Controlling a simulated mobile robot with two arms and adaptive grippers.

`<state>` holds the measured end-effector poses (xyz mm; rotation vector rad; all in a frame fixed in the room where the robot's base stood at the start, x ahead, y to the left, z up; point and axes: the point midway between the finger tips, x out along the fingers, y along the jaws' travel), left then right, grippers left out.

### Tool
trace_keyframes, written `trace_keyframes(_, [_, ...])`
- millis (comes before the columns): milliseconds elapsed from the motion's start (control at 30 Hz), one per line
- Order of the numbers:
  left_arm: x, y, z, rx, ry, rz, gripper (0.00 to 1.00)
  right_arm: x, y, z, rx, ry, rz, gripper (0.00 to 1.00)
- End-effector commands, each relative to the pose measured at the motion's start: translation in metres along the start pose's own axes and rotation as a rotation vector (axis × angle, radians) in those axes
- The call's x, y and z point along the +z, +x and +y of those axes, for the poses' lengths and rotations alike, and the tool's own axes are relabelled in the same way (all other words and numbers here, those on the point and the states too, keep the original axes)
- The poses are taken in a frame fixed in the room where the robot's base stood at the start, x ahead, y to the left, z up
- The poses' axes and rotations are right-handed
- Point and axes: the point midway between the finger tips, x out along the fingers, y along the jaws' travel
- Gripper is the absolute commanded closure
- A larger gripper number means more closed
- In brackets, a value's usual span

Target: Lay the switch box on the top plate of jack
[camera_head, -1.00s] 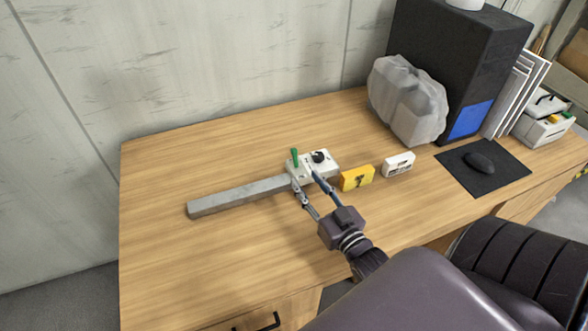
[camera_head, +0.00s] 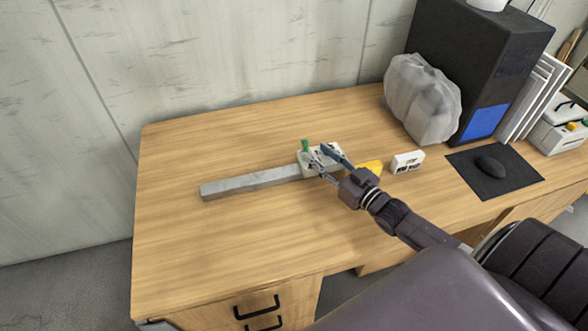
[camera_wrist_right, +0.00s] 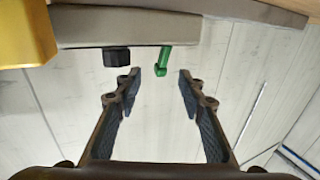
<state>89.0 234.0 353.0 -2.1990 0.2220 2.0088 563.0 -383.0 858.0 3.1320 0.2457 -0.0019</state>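The switch box (camera_head: 305,163), a white box with a green lever and a black knob, lies on the desk at the right end of a grey bar (camera_head: 250,181). My right gripper (camera_head: 324,157) is over it and hides part of it in the head view. In the right wrist view, the fingers are apart and empty. The green lever (camera_wrist_right: 163,60) shows just beyond the tips, between them, and the black knob (camera_wrist_right: 116,57) is left of it. I cannot make out a jack in either view. My left gripper is not in view.
A yellow box (camera_head: 372,166), partly behind my gripper, and a small white box (camera_head: 407,162) stand to the right. Further right are a wrapped grey object (camera_head: 422,97), a black tower (camera_head: 470,60) and a mouse on a pad (camera_head: 515,182). The desk's left and front are clear.

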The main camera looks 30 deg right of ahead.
Motion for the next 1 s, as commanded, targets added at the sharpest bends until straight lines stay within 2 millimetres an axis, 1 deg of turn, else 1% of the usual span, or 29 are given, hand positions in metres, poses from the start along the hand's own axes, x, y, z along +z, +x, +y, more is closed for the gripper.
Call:
trace_keyframes(200, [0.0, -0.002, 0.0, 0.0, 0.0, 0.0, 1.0, -0.001, 0.031, 0.0, 0.0, 0.0, 0.003, 0.64])
trace_keyframes(300, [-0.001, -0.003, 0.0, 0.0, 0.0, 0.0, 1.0, -0.001, 0.041, 0.0, 0.0, 0.0, 0.002, 0.64])
trace_keyframes(433, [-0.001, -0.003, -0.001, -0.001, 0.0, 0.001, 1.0, 0.0, 0.046, 0.0, 0.0, 0.0, 0.0, 0.64])
trace_keyframes(633, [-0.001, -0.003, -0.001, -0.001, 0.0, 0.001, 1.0, 0.0, 0.046, 0.0, 0.0, 0.0, 0.0, 0.64])
trace_keyframes(900, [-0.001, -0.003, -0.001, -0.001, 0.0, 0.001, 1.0, 0.0, 0.046, 0.0, 0.0, 0.0, 0.0, 0.93])
trace_keyframes(967, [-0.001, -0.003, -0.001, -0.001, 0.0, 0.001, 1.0, 0.0, 0.046, 0.0, 0.0, 0.0, 0.0, 1.0])
trace_keyframes(1000, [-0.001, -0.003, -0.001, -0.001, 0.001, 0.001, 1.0, 0.0, 0.046, 0.0, 0.0, 0.0, 0.0, 1.0])
